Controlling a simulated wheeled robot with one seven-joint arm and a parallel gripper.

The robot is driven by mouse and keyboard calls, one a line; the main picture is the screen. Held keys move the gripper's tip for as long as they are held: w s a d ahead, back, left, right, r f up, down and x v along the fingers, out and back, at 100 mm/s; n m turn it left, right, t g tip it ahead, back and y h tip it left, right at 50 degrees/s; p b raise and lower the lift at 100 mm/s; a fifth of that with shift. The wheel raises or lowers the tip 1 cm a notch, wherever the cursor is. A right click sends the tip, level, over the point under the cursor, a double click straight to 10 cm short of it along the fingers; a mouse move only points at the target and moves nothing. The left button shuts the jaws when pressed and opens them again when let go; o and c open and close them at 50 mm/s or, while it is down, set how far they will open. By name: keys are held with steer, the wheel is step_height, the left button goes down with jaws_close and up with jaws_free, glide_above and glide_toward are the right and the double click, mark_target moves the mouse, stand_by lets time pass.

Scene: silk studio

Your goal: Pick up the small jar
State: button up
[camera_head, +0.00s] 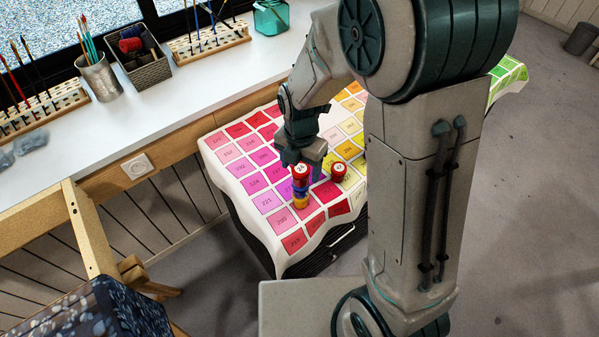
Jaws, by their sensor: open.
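A small jar (301,171) with a red, numbered top is at the upper end of a short column of coloured pieces, with purple, blue and yellow below it. I cannot tell whether these are separate jars stacked up. A second red-topped jar (338,169) sits just to the right on the colour-chart cloth. My gripper (302,160) points down over the column. Its jaws are open, with the fingers close around or just above the red top. Contact cannot be made out. My arm hides part of the cloth on the right.
The patterned cloth (236,168) covers a dark cabinet. A white counter (60,170) along the window holds a brush cup (101,78), a dark basket (137,68) and wooden racks (209,42). A wooden frame (90,235) stands at left. Floor at right is mostly clear.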

steer(key=shift+f, duration=0.85)
steer(key=c, duration=1.1)
